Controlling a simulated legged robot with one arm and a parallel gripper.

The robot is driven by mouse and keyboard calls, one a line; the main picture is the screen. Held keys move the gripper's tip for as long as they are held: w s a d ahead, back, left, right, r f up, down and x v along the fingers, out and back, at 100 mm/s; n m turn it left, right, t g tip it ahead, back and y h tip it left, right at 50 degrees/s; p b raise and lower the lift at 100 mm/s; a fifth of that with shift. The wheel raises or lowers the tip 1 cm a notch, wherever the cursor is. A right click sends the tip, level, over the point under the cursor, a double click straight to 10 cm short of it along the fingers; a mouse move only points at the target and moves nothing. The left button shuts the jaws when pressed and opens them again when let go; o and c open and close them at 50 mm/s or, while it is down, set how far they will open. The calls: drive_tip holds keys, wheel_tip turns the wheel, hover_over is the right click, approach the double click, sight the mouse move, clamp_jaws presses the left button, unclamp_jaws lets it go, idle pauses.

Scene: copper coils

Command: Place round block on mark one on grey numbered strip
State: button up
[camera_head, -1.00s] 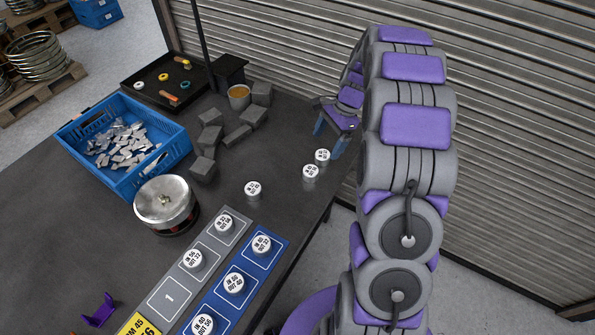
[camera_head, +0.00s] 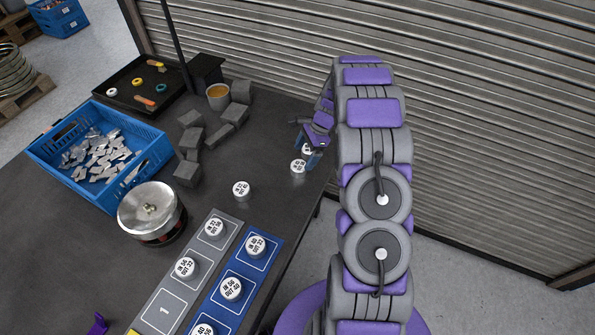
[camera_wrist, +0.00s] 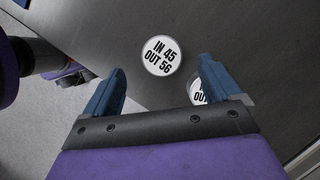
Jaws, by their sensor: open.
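My gripper (camera_head: 309,149) is open above the far right end of the dark table. In the wrist view its blue fingertips (camera_wrist: 163,68) lie either side of a white-topped round block (camera_wrist: 161,55) labelled IN 45 OUT 56. A second round block (camera_wrist: 197,93) is partly hidden behind the right finger. In the head view one block (camera_head: 298,167) stands just in front of the gripper, the other (camera_head: 306,149) partly behind the fingers. A third loose block (camera_head: 241,190) stands toward the strips. The grey strip (camera_head: 177,292) has a bare mark 1 and round blocks (camera_head: 214,228) (camera_head: 185,268) on its two farther marks.
A blue strip (camera_head: 243,268) with several round blocks lies right of the grey one. A lidded metal pot (camera_head: 149,210), a blue crate (camera_head: 147,141) of metal pieces, grey blocks (camera_head: 187,173) and a black tray (camera_head: 121,92) stand to the left. The table's right edge is close by.

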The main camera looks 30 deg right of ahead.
sight(299, 165)
drive_tip(key=shift+a+f, duration=0.1)
drive_tip(key=shift+f, duration=1.05)
drive_tip(key=b+x, duration=0.2)
drive_tip(key=x, duration=0.3)
drive_tip(key=shift+w+a+r, duration=0.1)
drive_tip(key=c, duration=1.3)
drive_tip(key=shift+r, duration=0.1)
drive_tip(key=shift+c, duration=0.3)
